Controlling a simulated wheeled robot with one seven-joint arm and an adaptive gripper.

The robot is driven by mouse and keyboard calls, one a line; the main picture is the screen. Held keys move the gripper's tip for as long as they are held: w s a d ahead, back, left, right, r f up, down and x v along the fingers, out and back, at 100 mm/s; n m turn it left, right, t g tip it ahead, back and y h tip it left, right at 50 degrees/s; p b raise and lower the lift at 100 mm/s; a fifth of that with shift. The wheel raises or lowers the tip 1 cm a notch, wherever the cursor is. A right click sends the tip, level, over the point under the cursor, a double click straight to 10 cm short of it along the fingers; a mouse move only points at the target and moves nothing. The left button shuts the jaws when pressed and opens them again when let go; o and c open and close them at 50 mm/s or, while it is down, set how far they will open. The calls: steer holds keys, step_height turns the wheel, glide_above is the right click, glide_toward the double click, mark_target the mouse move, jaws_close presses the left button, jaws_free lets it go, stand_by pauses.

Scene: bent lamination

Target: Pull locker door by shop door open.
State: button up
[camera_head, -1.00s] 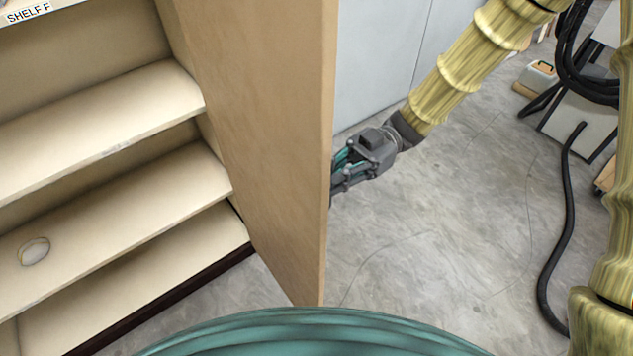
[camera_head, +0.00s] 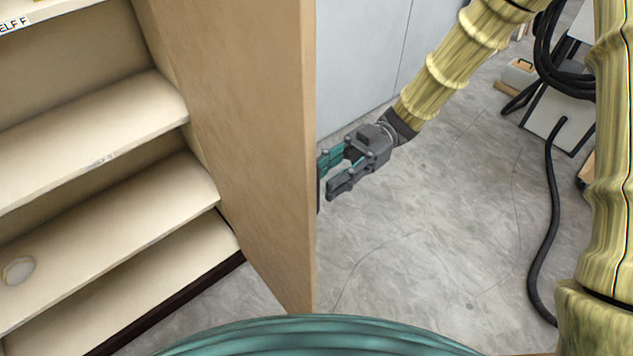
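The tan wooden locker door (camera_head: 240,140) stands swung out from the right side of a shelved locker (camera_head: 90,130), so the shelves show. Its near vertical edge runs down the middle of the view. My gripper (camera_head: 326,180) is just right of that edge, on the side of the door away from the shelves. Its teal and grey fingers are spread apart, with nothing seen between them. The upper fingertip is partly hidden at the door's edge, and I cannot tell whether it touches the door. No handle shows.
A small round object (camera_head: 19,271) lies on a locker shelf. A grey panel wall (camera_head: 360,60) stands behind my gripper. A black hose (camera_head: 550,220) and a toolbox (camera_head: 518,71) are at the right. Grey floor (camera_head: 430,250) between door and hose is clear.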

steer(key=v, duration=0.8)
steer(key=shift+w+d, duration=0.2)
steer(key=shift+w, duration=0.1)
steer(key=w+a+f+m+t+y, duration=0.2)
steer(key=a+f+m+t, duration=0.2)
steer(key=f+m+t, duration=0.25)
steer(key=w+a+f+m+t+y, duration=0.2)
steer(key=a+f+m+t, duration=0.1)
steer(key=f+m+t, duration=0.3)
steer(key=s+d+f+m+t+h, duration=0.1)
steer(key=d+f+m+t+h, duration=0.15)
steer(key=f, duration=0.55)
steer(key=s+d+f+m+t+h, duration=0.1)
steer(key=f+m+t+h, duration=0.25)
steer(key=f, duration=0.45)
steer(key=s+d+f+m+g+h, duration=0.2)
steer(key=s+d+f+m+h, duration=0.45)
steer(key=s+d+f, duration=0.45)
steer(key=s+d+f+m+g+h, duration=0.1)
steer(key=s+d+g+h, duration=0.1)
steer(key=s, duration=0.6)
steer(key=s+d+f+m+g+h, duration=0.1)
steer(key=s+d+f+g+h, duration=0.1)
steer(key=s+d, duration=0.2)
steer(key=s, duration=0.3)
steer(key=shift+s+d+h, duration=0.3)
steer(key=shift+s+h, duration=0.05)
steer(key=shift+s, duration=0.05)
